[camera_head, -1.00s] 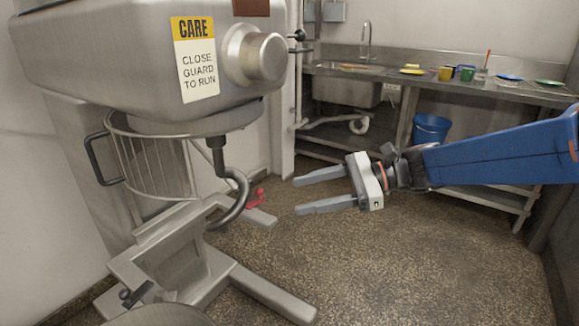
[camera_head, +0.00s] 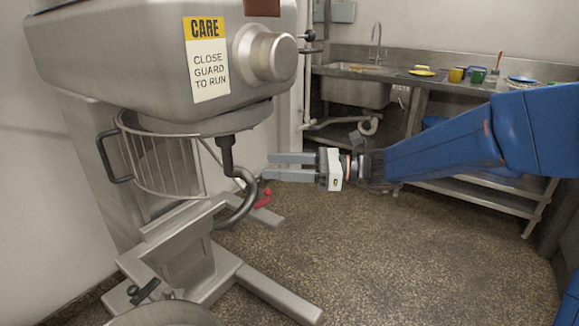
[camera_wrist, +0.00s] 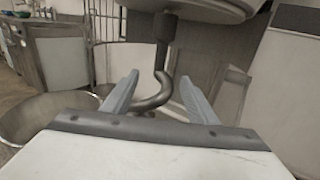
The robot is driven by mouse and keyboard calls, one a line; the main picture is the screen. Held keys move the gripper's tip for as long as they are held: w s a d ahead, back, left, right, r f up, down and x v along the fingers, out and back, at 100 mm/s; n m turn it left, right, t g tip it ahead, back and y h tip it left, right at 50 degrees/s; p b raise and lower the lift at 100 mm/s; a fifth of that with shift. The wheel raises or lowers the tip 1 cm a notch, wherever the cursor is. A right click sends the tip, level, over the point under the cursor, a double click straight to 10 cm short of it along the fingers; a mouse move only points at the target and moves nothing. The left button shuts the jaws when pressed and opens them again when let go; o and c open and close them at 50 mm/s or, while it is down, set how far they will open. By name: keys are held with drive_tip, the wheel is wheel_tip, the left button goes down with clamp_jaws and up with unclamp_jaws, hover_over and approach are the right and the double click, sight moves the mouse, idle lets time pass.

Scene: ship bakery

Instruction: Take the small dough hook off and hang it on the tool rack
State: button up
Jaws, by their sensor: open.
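The grey metal dough hook (camera_head: 248,190) hangs from the shaft under the large steel mixer head (camera_head: 150,60). It also shows in the wrist view (camera_wrist: 162,85), beyond and between my two fingers. My gripper (camera_head: 268,166) is open and empty, its fingers level and pointing left toward the hook's upper curve. In the wrist view my gripper (camera_wrist: 160,95) has the hook ahead of its fingertips; I cannot tell whether any finger touches it. I cannot identify the tool rack in these views.
The mixer's steel legs (camera_head: 270,290) spread over the speckled floor. A small red object (camera_head: 265,197) lies low behind the hook. A sink counter (camera_head: 400,78) with cups and plates runs along the back wall.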

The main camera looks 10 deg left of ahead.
sight(235, 170)
drive_tip(key=shift+s+a, duration=0.25)
drive_tip(key=shift+a, duration=1.55)
drive_tip(key=shift+s+a, duration=0.25)
drive_tip(key=shift+a, duration=1.55)
drive_tip(key=shift+s+a, duration=0.25)
drive_tip(key=shift+a, duration=1.55)
clamp_jaws()
drive_tip(key=shift+r, duration=0.25)
drive_tip(key=shift+f, duration=0.1)
